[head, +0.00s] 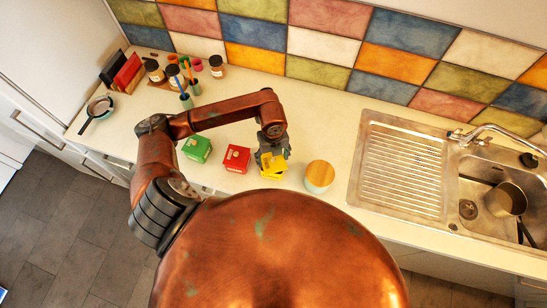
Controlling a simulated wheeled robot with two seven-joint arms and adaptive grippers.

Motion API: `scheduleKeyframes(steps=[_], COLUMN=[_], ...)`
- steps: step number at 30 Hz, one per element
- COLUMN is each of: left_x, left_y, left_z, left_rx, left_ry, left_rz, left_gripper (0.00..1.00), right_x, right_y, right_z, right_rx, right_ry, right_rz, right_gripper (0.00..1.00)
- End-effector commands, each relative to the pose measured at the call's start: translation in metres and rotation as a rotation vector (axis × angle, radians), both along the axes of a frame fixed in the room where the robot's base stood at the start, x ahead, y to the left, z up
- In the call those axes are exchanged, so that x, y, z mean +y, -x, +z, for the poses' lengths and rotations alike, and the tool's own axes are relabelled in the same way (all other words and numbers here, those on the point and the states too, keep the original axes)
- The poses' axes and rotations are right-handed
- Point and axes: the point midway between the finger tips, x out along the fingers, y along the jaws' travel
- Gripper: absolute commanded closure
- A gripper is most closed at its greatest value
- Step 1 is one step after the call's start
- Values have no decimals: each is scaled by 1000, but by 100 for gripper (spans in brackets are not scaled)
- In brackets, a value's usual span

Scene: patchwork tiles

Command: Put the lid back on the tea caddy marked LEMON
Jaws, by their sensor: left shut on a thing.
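A yellow tea caddy (273,170) stands on the counter in the head view, at the right end of a row of caddies. Its label is too small to read. My left gripper (270,152) is directly over it, pointing down, and is shut on what looks like its yellow lid at the caddy's top. The gripper partly hides the lid, and I cannot tell whether the lid is seated. A red caddy (236,158) and a green caddy (197,149) stand to the left, both looking closed. My right gripper is not in view.
A round jar with a wooden top (319,174) stands just right of the yellow caddy. The sink (490,205) and its drainboard (402,165) are further right. Spice jars (155,71), a cup with brushes (187,99) and a small pan (100,107) are at the left.

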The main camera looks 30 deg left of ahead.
Motion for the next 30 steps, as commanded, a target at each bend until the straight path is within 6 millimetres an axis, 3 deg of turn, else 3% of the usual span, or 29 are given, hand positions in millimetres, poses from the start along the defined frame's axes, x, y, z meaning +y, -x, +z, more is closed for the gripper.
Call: scheduleKeyframes(steps=[9,16,22,30], left_x=[0,0,0,0], left_y=[0,0,0,0], left_z=[0,0,0,0], left_rx=[0,1,1,0], left_ry=[0,-1,-1,0], left_rz=[0,0,0,0], left_gripper=[16,14,1,0], right_x=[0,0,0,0], right_y=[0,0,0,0], right_z=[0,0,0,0], right_rx=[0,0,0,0], right_ry=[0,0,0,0], right_rz=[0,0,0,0], right_gripper=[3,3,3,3])
